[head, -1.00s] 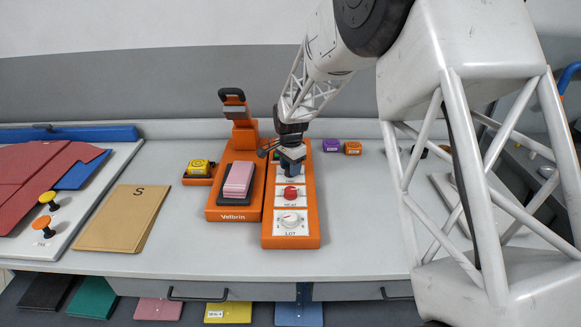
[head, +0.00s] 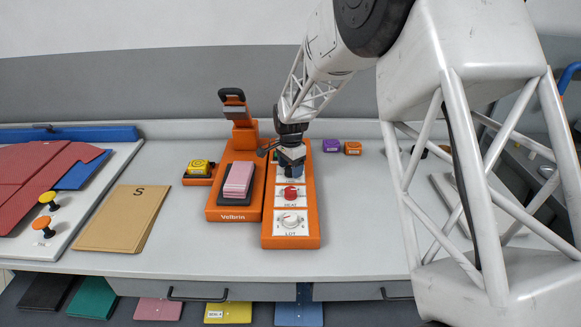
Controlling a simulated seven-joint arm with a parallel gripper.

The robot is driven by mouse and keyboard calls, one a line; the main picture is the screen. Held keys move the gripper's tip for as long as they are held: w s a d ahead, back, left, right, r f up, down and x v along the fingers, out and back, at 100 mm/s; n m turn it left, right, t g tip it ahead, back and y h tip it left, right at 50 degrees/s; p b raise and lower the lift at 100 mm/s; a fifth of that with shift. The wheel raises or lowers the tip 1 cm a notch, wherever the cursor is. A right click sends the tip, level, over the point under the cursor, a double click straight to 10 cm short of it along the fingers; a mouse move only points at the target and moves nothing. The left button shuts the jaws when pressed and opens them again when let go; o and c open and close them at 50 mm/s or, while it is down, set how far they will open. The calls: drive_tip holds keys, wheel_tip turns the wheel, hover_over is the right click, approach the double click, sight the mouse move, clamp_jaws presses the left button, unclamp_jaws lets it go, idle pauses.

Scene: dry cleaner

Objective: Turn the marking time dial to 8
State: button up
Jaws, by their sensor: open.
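An orange control panel (head: 308,239) lies on the counter with dials in a column on white plates. The front white dial (head: 291,221) is labelled LOT. The red dial (head: 291,192) behind it is labelled HEAT. A bit of green shows at the panel's far left, beside my gripper. I cannot tell whether the fingers touch a dial.
An orange Velbrin press (head: 232,214) with a pink pad stack (head: 238,180) stands left of the panel. Purple (head: 331,146) and orange (head: 352,148) blocks sit behind right. A yellow-topped stamp (head: 199,167) and brown folder (head: 122,219) lie left. Counter right of the panel is clear.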

drive_tip(key=shift+r, duration=0.1)
drive_tip(key=shift+r, duration=3.8)
